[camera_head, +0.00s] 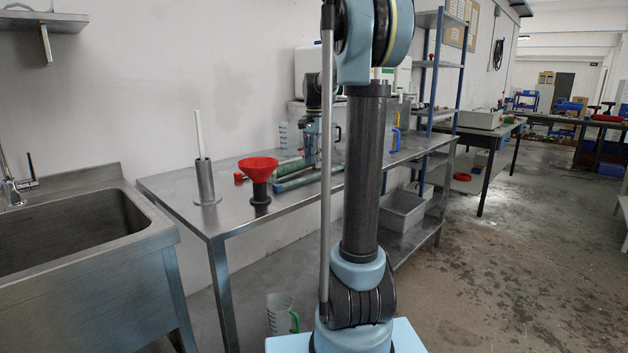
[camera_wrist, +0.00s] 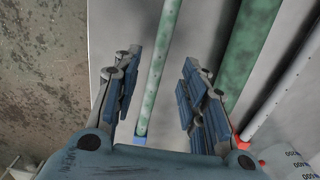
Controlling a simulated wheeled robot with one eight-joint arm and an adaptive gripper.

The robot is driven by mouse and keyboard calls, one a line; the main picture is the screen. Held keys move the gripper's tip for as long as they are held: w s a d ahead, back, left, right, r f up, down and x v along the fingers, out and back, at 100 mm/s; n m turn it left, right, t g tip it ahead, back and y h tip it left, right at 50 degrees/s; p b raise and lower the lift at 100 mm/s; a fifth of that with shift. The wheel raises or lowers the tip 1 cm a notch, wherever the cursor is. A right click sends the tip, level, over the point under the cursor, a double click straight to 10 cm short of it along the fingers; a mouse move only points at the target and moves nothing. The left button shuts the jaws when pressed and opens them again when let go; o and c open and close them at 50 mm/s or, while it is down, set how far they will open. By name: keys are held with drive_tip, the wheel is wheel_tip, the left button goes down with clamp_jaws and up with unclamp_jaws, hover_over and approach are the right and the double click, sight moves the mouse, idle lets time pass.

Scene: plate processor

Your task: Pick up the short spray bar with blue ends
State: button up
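The spray bar with a blue end (camera_wrist: 156,80) is a slim, pale green tube in the wrist view. Its near end is blue and its far end runs out of the picture, so I cannot see that end. My gripper (camera_wrist: 160,62) is open, one finger on each side of this bar, with gaps to both fingers. I cannot tell how far above the bar it is. In the head view several green bars (camera_head: 308,179) lie on the steel table (camera_head: 235,222), partly hidden by my arm.
A thicker green bar (camera_wrist: 248,45) and a grey bar with a red end (camera_wrist: 278,98) lie to the right. A clear jug (camera_wrist: 292,165) stands nearby. A red funnel (camera_head: 258,168) and an upright holder (camera_head: 205,182) stand left. The table edge borders stained floor (camera_wrist: 42,75).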

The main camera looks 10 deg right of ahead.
sight(314, 177)
drive_tip(key=shift+s+a+f, duration=0.1)
drive_tip(key=shift+f, duration=2.55)
clamp_jaws()
